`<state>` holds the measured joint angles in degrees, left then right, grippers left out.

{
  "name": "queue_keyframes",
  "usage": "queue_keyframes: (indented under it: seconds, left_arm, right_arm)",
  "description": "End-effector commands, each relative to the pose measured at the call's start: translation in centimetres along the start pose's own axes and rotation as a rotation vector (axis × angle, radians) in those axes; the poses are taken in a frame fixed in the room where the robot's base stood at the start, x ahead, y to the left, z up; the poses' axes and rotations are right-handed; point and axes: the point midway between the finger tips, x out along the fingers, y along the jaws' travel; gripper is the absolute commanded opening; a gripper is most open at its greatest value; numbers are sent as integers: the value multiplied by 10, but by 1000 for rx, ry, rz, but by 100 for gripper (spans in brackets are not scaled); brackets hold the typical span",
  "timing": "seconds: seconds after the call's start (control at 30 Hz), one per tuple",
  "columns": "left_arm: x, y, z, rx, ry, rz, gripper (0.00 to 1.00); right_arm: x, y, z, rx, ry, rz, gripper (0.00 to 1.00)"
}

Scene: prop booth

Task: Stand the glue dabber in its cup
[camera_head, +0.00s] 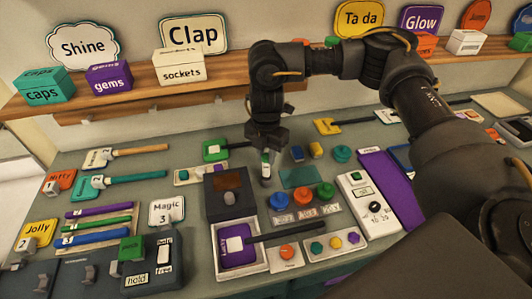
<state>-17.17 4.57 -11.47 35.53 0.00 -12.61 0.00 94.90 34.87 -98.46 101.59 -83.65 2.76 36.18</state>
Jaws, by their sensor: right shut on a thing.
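My right gripper (266,147) points down over the middle of the table, at the end of my dark arm coming in from the right. I cannot clearly make out the cup. My left gripper is not in view.
A dark box with a grey knob (229,198) stands left of the held thing, and a flat teal pad (298,177) lies to its right. Coloured buttons (302,194) and a purple panel tray (240,242) are nearer. A wooden shelf (135,87) with labelled boxes runs behind.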

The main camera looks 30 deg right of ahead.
Motion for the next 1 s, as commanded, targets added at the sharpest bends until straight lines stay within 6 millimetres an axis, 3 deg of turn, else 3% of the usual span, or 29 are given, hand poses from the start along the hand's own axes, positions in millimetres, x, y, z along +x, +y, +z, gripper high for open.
queue_keyframes:
  seconds: [1.0]
  left_arm:
    - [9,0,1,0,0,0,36]
  right_arm:
    - [18,0,0,-1,-1,1,1]
